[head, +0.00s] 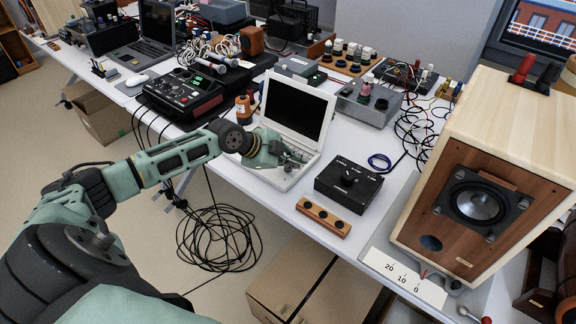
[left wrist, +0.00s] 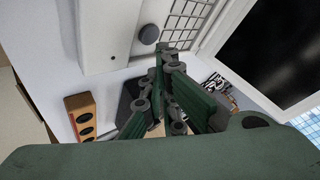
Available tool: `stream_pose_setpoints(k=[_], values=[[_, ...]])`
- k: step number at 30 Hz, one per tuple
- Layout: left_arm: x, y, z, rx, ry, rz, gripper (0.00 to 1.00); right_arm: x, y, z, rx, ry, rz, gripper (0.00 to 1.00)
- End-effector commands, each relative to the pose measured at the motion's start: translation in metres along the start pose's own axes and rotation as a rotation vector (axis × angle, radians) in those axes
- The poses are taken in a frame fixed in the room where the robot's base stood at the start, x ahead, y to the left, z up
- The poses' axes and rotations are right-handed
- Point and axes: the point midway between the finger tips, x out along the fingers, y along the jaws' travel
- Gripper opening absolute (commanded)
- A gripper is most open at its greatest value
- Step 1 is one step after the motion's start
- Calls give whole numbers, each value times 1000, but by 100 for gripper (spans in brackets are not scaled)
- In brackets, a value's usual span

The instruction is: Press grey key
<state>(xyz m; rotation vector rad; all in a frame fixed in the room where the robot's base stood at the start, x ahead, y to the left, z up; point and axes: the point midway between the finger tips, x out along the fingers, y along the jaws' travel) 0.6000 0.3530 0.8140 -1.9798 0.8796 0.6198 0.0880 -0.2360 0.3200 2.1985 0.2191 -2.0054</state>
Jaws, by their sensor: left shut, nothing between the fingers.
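A white laptop-like device with a dark screen (head: 296,108) stands open on the table. In the left wrist view, its white base (left wrist: 98,32) carries a key grid (left wrist: 188,20) and a round dark grey key (left wrist: 148,34) beside the grid. In the head view, my left gripper (head: 298,160) is over this base and hides much of it. It is shut and empty. In the left wrist view, its fingers (left wrist: 162,62) appear just below the grey key. I cannot tell whether they touch it. My right gripper is not in view.
A black box with a knob (head: 348,187) and a wooden block with dark round recesses (head: 323,216) stand right of the device. A wooden speaker (head: 490,180) stands far right. An orange-and-black bottle (head: 243,110) is close behind my left wrist. Cables (head: 215,237) hang to the floor.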

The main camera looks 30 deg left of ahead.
Motion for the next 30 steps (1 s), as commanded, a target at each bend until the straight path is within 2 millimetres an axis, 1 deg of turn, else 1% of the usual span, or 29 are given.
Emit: stream_pose_setpoints(k=[1, 10, 14, 30], values=[[-3, -2, -2, 0, 0, 0, 0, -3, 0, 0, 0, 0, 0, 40], [-3, -2, -2, 0, 0, 0, 0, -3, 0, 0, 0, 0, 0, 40], [-6, -5, -5, 0, 0, -1, 0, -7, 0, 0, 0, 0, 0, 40], [-44, -32, -31, 0, 0, -1, 0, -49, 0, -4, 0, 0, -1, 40]])
